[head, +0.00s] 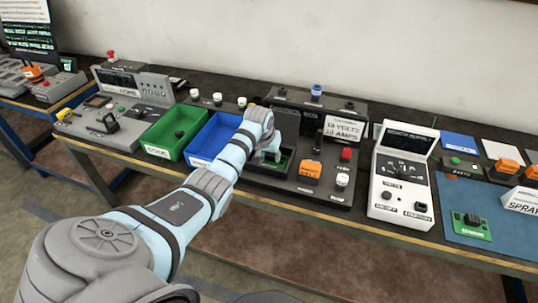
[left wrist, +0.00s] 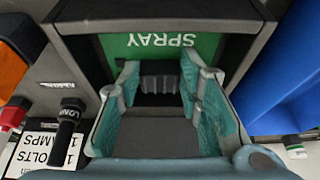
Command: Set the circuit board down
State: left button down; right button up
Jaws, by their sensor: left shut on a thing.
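The circuit board (left wrist: 150,46) is green with the white word SPRAY and a dark ribbed block. In the left wrist view it lies within a black recessed tray (left wrist: 245,15). Whether it touches the tray floor I cannot tell. In the head view a bit of the green board (head: 283,166) shows beside my left gripper (head: 268,155), low over the black tray (head: 272,182). My left gripper's teal-padded fingers (left wrist: 160,82) are shut on the board, around its ribbed block. My arm and gripper hide part of the board and tray in the head view. My right gripper is not in view.
A blue bin (head: 207,147) and a green bin (head: 172,135) stand left of the tray. To its right are an orange switch (head: 308,173), a red button (head: 346,154) and a white tester (head: 399,175). Another green board (head: 472,226) lies on a blue mat (head: 505,240).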

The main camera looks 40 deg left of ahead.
pick_arm(q)
jog(key=c, duration=1.1)
grip_release()
jog(key=p+v, duration=0.3)
jog(key=v, duration=0.9)
jog(key=shift+d+r, duration=0.1)
jog(key=shift+r, duration=0.05)
jog(key=shift+w, duration=0.1)
